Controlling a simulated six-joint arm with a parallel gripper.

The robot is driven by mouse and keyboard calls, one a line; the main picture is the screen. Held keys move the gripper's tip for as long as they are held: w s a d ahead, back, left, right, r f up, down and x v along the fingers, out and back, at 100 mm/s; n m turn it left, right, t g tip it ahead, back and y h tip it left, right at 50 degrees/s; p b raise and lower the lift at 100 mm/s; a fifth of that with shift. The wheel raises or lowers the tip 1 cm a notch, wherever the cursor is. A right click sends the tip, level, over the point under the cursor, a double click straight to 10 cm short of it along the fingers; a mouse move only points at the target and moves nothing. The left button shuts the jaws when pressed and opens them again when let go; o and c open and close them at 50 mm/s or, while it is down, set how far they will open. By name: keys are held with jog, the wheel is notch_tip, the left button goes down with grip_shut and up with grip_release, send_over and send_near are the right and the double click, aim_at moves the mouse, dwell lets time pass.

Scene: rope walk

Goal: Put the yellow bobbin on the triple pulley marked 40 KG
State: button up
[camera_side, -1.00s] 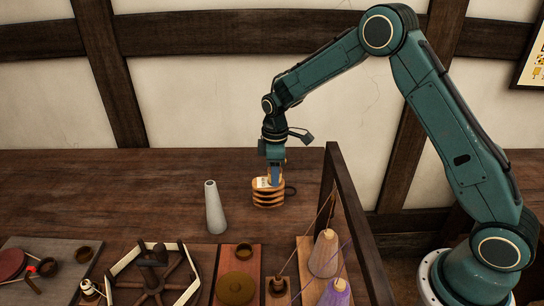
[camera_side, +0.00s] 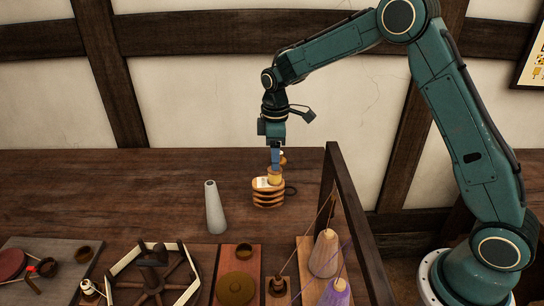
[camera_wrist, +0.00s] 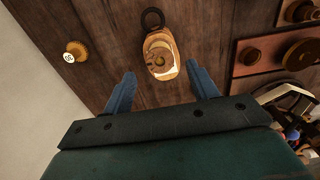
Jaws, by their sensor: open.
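The triple pulley (camera_side: 268,198), a stack of orange-brown wooden sheaves with a dark ring at one side, stands on the bench. A pale label lies on its top, but its writing is too small to read. The yellow bobbin (camera_side: 274,176) sits upright on top of the pulley. In the wrist view the bobbin (camera_wrist: 159,59) lies over the pulley (camera_wrist: 166,36). My gripper (camera_side: 275,161) is open just above the bobbin. In the wrist view the fingers of my gripper (camera_wrist: 160,77) are spread wide with nothing between their tips.
A grey cone (camera_side: 214,208) stands left of the pulley. A small wooden piece with a white marked disc (camera_wrist: 77,50) lies off to one side. Boards with a wheel, bowls and thread cones (camera_side: 325,253) fill the front. A dark wooden frame (camera_side: 345,205) rises at the right.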

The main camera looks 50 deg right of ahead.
notch_tip(320, 180, up, 6)
dwell(0.4)
jog(key=shift+r, duration=0.15)
dwell(0.3)
jog(key=s+r+m+t, duration=0.3)
jog(key=s+r+m, duration=0.1)
jog(key=s+r, duration=0.95)
jog(key=s+f+m+t, duration=0.2)
jog(key=s+m, duration=0.3)
jog(key=s, duration=1.4)
jog(key=shift+s+a+f+t, duration=0.15)
jog(key=shift+a+f+t, duration=0.15)
jog(key=shift+a+f, duration=0.2)
